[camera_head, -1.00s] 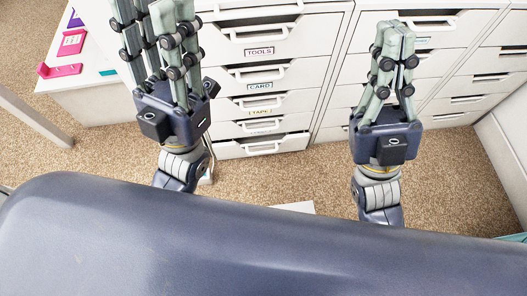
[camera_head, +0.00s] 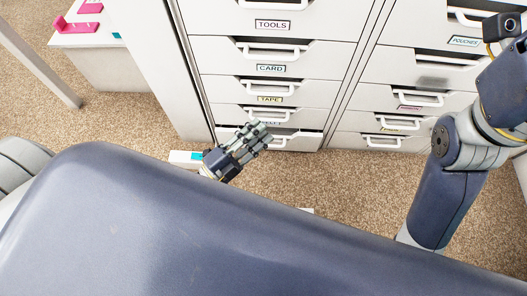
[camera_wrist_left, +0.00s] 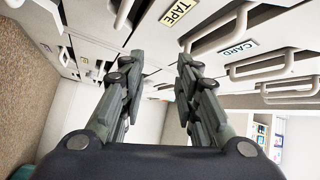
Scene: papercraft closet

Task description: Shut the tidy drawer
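No label reading "tidy" is legible in these frames. The bottom drawer (camera_head: 309,143) of the left white cabinet seems to stand slightly out, with a dark gap above its front. Its label is not readable. My left gripper (camera_head: 265,134) is in front of this lower part of the cabinet in the head view and partly covers it. In the left wrist view the left gripper (camera_wrist_left: 156,68) has its two fingers apart, with nothing between them. I cannot tell whether it touches a drawer. My right arm is at the right edge; its fingers are out of view.
Above are the tools drawer (camera_head: 225,20), card drawer (camera_head: 215,68) and tape drawer (camera_head: 216,91), which look shut. A second drawer cabinet (camera_head: 390,70) stands to the right. Pink items (camera_head: 77,25) lie on a white unit at left.

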